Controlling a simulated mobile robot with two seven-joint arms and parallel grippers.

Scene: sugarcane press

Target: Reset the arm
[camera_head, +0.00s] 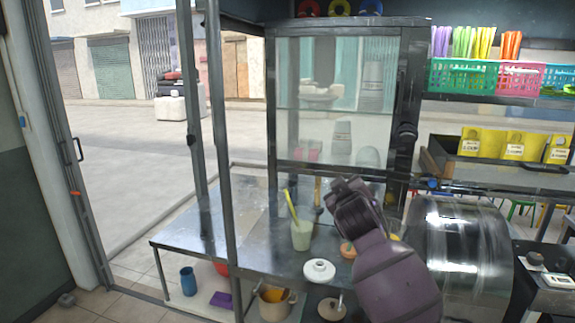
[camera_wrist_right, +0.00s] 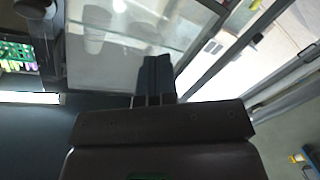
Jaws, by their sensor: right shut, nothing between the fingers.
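My right arm comes in from the bottom right in the head view. Its dark gripper (camera_head: 345,190) is raised in front of the glass cabinet (camera_head: 285,110), above the metal table (camera_head: 185,236). In the right wrist view the gripper's fingers (camera_wrist_right: 155,72) are together with nothing between them. A pale green cup (camera_head: 301,236) with a yellow straw stands on the table, left of the arm and apart from it. My left gripper is in neither view.
A metal post (camera_head: 222,160) rises at the left. Coloured baskets (camera_head: 462,76) sit on the upper right shelf.

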